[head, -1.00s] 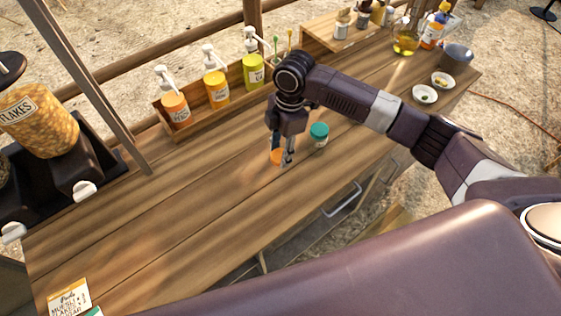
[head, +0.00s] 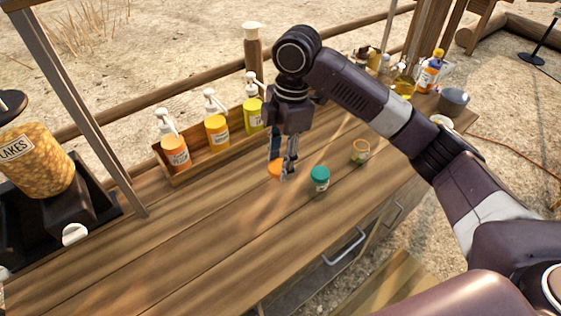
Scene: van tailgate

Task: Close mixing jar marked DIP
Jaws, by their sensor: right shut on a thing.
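My right gripper (head: 283,171) points down over the middle of the table. It is shut on an orange lid-like disc (head: 274,168), partly hidden by the fingers and seemingly held above the boards. A small jar with a teal lid (head: 320,178) stands upright to the right of the gripper. A small open glass jar (head: 360,152) with no lid stands farther right and behind, with something greenish-orange in it. No DIP mark is readable on either jar. My left gripper is out of view.
A wooden rack with pump bottles (head: 216,130) stands behind the gripper. A flakes dispenser (head: 38,160) is at the left. A grey bowl (head: 453,102) and bottles stand at the far right end. The front of the wooden table (head: 190,245) is clear.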

